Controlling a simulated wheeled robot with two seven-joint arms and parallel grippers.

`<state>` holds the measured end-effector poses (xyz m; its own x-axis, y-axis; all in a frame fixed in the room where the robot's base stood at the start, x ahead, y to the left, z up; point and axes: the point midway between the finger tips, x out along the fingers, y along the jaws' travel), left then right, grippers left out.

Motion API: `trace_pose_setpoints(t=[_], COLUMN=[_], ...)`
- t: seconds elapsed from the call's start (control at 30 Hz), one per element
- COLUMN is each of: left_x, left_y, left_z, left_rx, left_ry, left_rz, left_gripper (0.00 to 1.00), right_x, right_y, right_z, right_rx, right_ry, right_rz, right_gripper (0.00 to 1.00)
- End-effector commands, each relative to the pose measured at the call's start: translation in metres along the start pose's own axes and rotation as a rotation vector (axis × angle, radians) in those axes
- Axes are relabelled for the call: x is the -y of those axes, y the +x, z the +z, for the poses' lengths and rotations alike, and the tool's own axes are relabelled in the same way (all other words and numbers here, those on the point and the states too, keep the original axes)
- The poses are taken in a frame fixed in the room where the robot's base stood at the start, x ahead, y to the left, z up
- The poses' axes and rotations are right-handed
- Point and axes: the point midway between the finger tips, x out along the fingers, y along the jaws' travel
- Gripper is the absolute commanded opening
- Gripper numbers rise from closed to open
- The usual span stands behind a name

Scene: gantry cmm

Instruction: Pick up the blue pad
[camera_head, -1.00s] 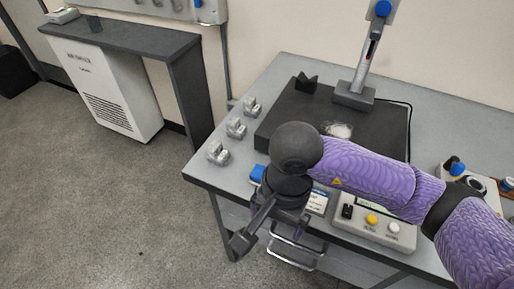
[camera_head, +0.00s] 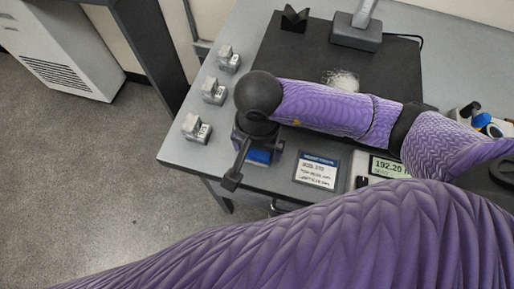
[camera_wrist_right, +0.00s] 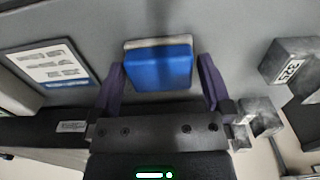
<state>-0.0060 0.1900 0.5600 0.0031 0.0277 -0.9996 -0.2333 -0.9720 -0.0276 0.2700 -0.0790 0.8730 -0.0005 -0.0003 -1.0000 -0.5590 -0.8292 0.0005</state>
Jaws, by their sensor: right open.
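The blue pad (camera_wrist_right: 160,70) lies on the grey table near its front left corner, with a pale strip along its far edge in the right wrist view. In the head view only part of the blue pad (camera_head: 259,156) shows below my right gripper. My right gripper (camera_wrist_right: 160,85) is open, with one purple finger at each side of the pad. I cannot tell whether the fingers touch it. In the head view my right gripper (camera_head: 240,165) is partly hidden by its own wrist. My left gripper is not in view.
Several grey blocks (camera_head: 214,92) stand along the table's left edge. A printed card (camera_head: 317,170) lies right of the pad, beside a display box (camera_head: 386,168). A dark slab (camera_head: 290,50) with a white tangle (camera_head: 343,80) lies behind.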

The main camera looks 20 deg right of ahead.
Motion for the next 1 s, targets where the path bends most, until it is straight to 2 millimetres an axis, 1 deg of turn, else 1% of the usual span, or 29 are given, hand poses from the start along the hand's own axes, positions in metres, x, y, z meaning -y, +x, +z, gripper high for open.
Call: trace_pose_setpoints(t=[0.03,0.07,0.23,0.27,0.3,0.37,0.4,0.57,0.6,0.63,0.77,0.83,0.87,1.0], left_x=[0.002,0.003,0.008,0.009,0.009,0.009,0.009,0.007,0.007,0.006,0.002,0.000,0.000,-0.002], left_y=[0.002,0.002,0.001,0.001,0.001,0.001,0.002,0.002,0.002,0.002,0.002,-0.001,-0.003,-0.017], left_z=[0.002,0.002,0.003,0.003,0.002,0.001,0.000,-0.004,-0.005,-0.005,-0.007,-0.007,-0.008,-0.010], left_rx=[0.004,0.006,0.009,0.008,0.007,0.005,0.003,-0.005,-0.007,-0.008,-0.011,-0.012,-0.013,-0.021], left_ry=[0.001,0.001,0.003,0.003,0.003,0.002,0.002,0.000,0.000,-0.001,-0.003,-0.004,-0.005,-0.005], left_rz=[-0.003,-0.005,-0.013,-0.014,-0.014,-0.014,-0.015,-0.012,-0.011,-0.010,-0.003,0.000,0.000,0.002], left_gripper=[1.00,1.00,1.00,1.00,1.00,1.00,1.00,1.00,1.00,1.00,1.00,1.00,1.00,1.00], right_x=[0.000,0.000,0.000,0.000,0.000,0.000,0.000,0.000,0.000,0.000,0.000,0.001,0.001,0.001], right_y=[0.005,0.006,0.005,0.005,0.005,0.005,0.005,0.004,0.004,0.004,0.004,-0.002,-0.008,-0.048], right_z=[0.000,0.000,0.000,0.000,0.000,0.000,0.000,0.000,0.000,0.000,0.000,-0.001,-0.001,-0.001], right_rx=[0.000,0.000,-0.001,-0.001,-0.001,-0.001,-0.001,-0.001,-0.001,-0.001,-0.001,-0.003,-0.003,-0.006], right_ry=[0.001,0.000,-0.001,-0.001,0.000,0.000,0.000,0.000,0.000,0.000,0.000,0.000,0.000,-0.001], right_rz=[0.001,0.000,-0.001,-0.001,-0.001,-0.001,-0.001,-0.001,-0.001,-0.001,-0.001,-0.003,-0.003,-0.005], right_gripper=[1.00,1.00,1.00,0.96,0.87,0.75,0.66,0.32,0.24,0.20,0.20,0.20,0.20,0.20])
